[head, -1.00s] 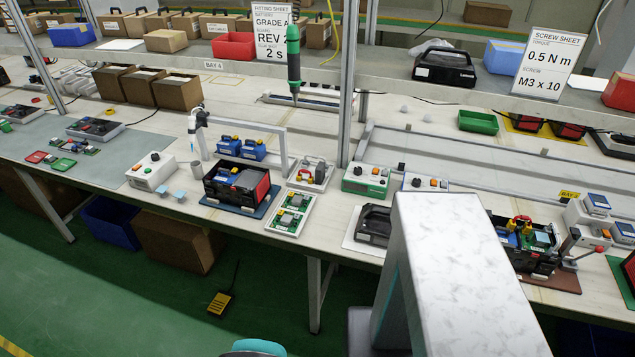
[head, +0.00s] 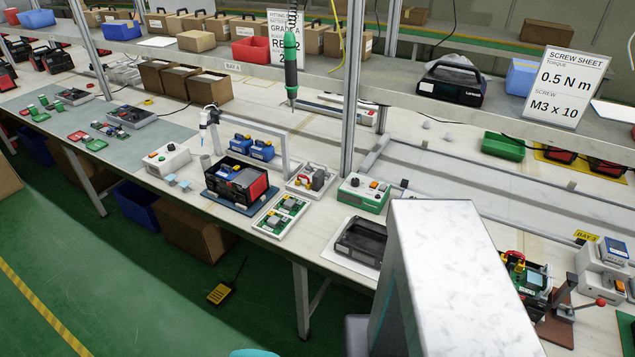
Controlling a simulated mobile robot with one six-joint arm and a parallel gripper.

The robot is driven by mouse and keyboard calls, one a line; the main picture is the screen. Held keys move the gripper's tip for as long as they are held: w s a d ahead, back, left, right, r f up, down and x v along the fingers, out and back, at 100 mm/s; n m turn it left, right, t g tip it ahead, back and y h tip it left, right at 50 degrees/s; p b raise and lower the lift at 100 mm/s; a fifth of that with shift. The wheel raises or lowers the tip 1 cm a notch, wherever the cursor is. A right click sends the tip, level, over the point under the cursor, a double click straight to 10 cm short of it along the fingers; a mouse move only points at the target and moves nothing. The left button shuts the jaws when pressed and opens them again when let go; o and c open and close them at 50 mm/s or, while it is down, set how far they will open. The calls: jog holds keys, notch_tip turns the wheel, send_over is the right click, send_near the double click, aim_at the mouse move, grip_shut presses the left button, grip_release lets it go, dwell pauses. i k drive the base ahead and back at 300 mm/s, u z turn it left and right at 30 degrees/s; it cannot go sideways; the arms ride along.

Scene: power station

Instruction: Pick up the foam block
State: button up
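I cannot pick out the foam block with certainty. Two small pale blue pieces, one at the left (head: 171,180) and one just right of it (head: 184,185), stand at the front edge of the bench in the head view, below a white control box (head: 166,160). They are too small to tell whether either is foam. My gripper is not in view. A large pale part of my own body covers the lower right middle and hides some of the bench.
The long bench (head: 330,236) holds an open black case (head: 237,183), green circuit boards (head: 282,216), a green-fronted control box (head: 363,194) and an empty black tray (head: 361,240). A green screwdriver (head: 290,65) hangs above.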

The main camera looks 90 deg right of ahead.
aim_at(319, 177)
jog(key=k, duration=1)
jog(key=z, duration=0.45)
